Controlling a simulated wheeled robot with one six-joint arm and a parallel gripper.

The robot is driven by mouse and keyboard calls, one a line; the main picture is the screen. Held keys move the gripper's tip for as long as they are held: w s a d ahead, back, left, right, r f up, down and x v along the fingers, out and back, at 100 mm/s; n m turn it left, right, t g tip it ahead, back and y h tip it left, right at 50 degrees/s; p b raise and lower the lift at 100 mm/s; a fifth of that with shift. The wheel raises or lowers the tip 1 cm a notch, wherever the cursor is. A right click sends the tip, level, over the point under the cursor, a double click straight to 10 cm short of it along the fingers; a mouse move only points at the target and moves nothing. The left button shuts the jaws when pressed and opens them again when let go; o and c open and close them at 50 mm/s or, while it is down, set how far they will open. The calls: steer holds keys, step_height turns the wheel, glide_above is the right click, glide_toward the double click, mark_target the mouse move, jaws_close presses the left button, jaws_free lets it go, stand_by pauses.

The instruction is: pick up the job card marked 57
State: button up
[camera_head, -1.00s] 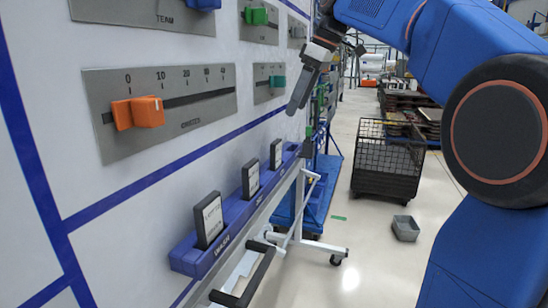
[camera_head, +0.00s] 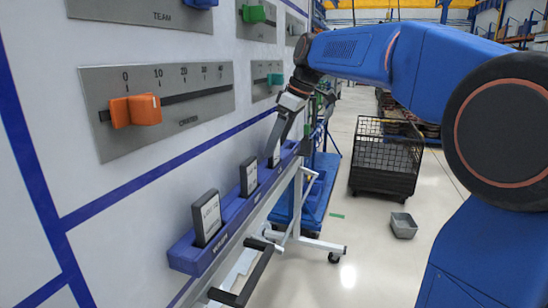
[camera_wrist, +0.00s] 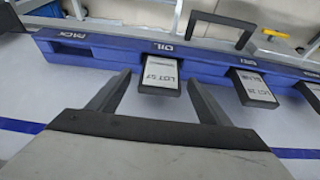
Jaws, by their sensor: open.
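The job card marked LOT 57 (camera_wrist: 158,72) stands in a slot of the blue rail (camera_wrist: 105,46), at the part labelled OIL. Its text shows upside down in the wrist view. My gripper (camera_wrist: 160,78) is open, with one finger on each side of this card and a gap to it on both sides. In the head view my gripper (camera_head: 274,146) reaches down at the far card (camera_head: 275,155) on the rail (camera_head: 232,213) and partly covers it.
Two other cards, a middle one (camera_head: 249,176) and a near one (camera_head: 207,217), stand in the same rail. A board with sliders, one orange (camera_head: 136,110), rises behind it. A black handle (camera_head: 243,284) juts out in front. A wire cart (camera_head: 388,155) and grey bin (camera_head: 403,225) stand on the floor.

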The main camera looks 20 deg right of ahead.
steer(key=shift+x, duration=1.3)
steer(key=shift+c, duration=0.6)
steer(key=c, duration=1)
steer(key=shift+r, duration=0.1)
